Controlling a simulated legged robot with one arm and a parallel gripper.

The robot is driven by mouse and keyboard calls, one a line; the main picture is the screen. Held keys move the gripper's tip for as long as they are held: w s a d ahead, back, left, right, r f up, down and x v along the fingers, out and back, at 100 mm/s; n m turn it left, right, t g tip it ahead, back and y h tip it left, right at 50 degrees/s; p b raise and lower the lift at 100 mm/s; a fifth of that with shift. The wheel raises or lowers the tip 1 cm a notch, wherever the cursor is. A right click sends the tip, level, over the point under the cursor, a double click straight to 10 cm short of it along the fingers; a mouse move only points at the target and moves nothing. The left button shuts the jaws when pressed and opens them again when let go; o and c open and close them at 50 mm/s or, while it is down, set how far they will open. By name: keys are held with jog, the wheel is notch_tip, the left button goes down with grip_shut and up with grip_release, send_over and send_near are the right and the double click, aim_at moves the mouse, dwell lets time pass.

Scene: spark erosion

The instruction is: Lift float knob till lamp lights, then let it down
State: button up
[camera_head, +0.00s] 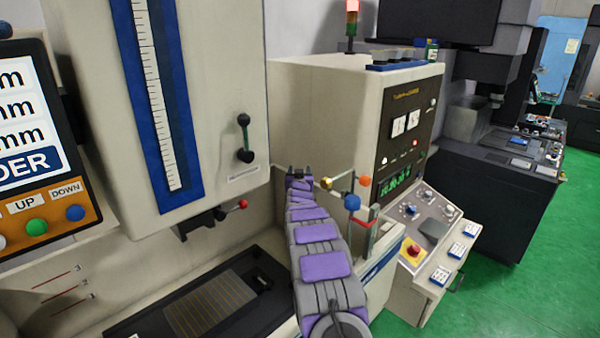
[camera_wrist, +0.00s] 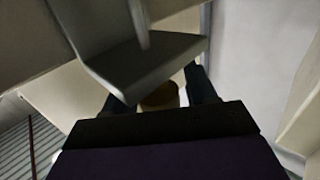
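My gripper (camera_head: 299,171) is at the far end of my purple and grey arm, with its two dark fingertips apart. Just right of it in the head view is a yellow ball knob (camera_head: 326,183); an orange ball (camera_head: 364,181) and a blue ball (camera_head: 352,202) are close by. I cannot tell which is the float knob. In the wrist view a brownish-yellow round thing (camera_wrist: 160,97) shows between the spread fingers, partly hidden by my gripper body; contact is unclear. The lamp may be the signal tower (camera_head: 351,18), with red on top and green below.
A grey plate with a rod (camera_wrist: 140,62) is close ahead in the wrist view. The control cabinet (camera_head: 320,95) and its sloped panel with a red button (camera_head: 412,250) are to the right. A red-knobbed lever (camera_head: 242,204) is left of my gripper. Green floor (camera_head: 530,260) is open at far right.

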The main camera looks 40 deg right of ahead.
jog(key=c, duration=0.6)
jog(key=shift+o, duration=0.2)
jog(key=shift+r+p, duration=0.35)
jog(key=shift+r, duration=0.95)
jog(key=shift+f, duration=0.15)
dwell(0.9)
jog(key=shift+f+b, duration=0.75)
jog(key=shift+f, duration=0.4)
jog(key=o, duration=0.7)
